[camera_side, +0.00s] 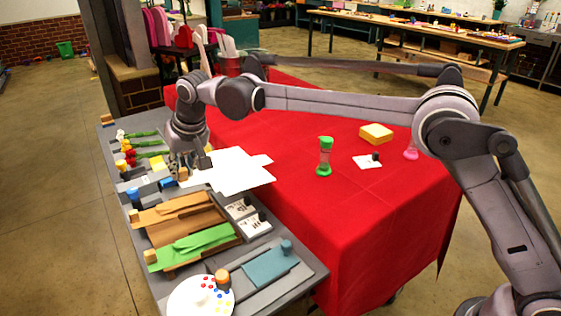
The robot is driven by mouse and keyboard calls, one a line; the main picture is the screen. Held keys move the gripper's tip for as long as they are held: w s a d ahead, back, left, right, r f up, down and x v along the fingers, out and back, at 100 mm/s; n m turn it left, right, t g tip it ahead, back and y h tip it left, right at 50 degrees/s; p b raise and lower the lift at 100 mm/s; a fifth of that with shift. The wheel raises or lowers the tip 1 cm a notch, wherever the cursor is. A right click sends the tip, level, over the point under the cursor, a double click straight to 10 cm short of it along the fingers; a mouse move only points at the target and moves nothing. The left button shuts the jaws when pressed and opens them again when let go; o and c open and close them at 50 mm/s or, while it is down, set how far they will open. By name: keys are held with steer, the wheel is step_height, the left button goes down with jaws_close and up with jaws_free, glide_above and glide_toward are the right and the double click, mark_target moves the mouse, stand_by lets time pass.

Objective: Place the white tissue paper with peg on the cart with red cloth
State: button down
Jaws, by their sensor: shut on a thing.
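The white tissue paper (238,171) is a stack of overlapping flat sheets. It extends right from my gripper (189,166), across the boundary between the grey station and the red cloth (330,215). My gripper points down at the paper's left end and is shut on it. The fingers hide most of the peg, and I cannot tell which small block there is the peg. The cart under the red cloth is mostly covered. I cannot tell whether the paper touches the cloth or hangs just above it.
The grey station (318,268) holds brown paper (180,212), green paper (200,243), teal paper (270,265), flowers (135,148) and a white plate (190,300). A green-capped timer (325,157), yellow block (376,135) and white card (366,162) stand on the cloth. The cloth's front is clear.

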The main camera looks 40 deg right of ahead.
steer(key=d+r+h, duration=0.1)
steer(key=d+r, duration=0.1)
steer(key=d, duration=2)
steer(key=d+r, duration=0.3)
steer(key=d, duration=1.9)
steer(key=w+a+f, duration=0.2)
steer(key=a, duration=0.1)
steer(key=w+a+f, duration=0.5)
steer(key=shift+a, duration=0.3)
steer(key=shift+f, duration=1.95)
steer(key=c, duration=1.2)
jaws_free()
